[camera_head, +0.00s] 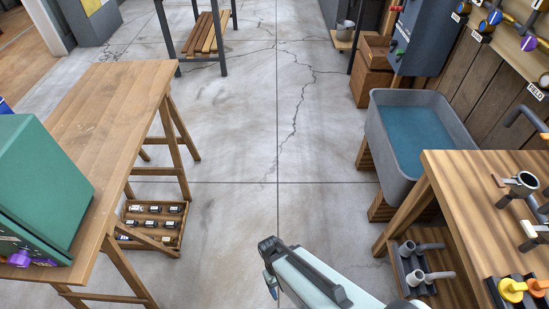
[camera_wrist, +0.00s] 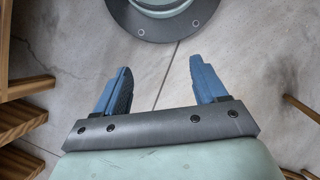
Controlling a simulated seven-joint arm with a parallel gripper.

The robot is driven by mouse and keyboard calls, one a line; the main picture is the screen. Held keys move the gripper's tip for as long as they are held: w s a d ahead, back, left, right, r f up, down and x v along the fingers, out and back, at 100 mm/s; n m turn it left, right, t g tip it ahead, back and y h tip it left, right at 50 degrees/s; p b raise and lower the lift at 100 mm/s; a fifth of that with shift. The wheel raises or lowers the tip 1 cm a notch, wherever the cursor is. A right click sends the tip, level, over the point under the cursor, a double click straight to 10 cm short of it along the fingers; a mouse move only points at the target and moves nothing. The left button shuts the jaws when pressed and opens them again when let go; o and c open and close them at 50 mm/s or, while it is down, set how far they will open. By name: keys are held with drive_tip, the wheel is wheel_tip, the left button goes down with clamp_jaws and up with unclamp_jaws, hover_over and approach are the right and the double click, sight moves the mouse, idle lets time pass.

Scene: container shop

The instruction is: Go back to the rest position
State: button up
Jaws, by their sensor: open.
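My gripper shows in the wrist view (camera_wrist: 158,82) with its two blue fingers well apart and nothing between them. It points down over the bare concrete floor, and a round part of my own body shows at the top of that view. In the head view my pale arm (camera_head: 318,280) enters at the bottom centre. The fingers are mostly hidden there.
A wooden trestle table (camera_head: 105,105) with a green box (camera_head: 40,185) stands at the left. A crate of small bottles (camera_head: 153,222) sits below. At the right are a grey water basin (camera_head: 440,165) and a wooden workbench (camera_head: 465,200). The floor (camera_head: 255,130) between is clear.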

drive_tip(key=s+d+f+m+g+y, duration=0.1)
drive_tip(key=s+d+m, duration=0.1)
drive_tip(key=d, duration=0.5)
drive_tip(key=s+d+f+m+g+y, duration=0.1)
drive_tip(key=s+d+m, duration=0.1)
drive_tip(key=d+m, duration=0.2)
drive_tip(key=shift+d+f+y, duration=0.3)
drive_tip(key=shift+d+f, duration=0.1)
drive_tip(key=shift+d, duration=1.15)
drive_tip(key=shift+s, duration=0.1)
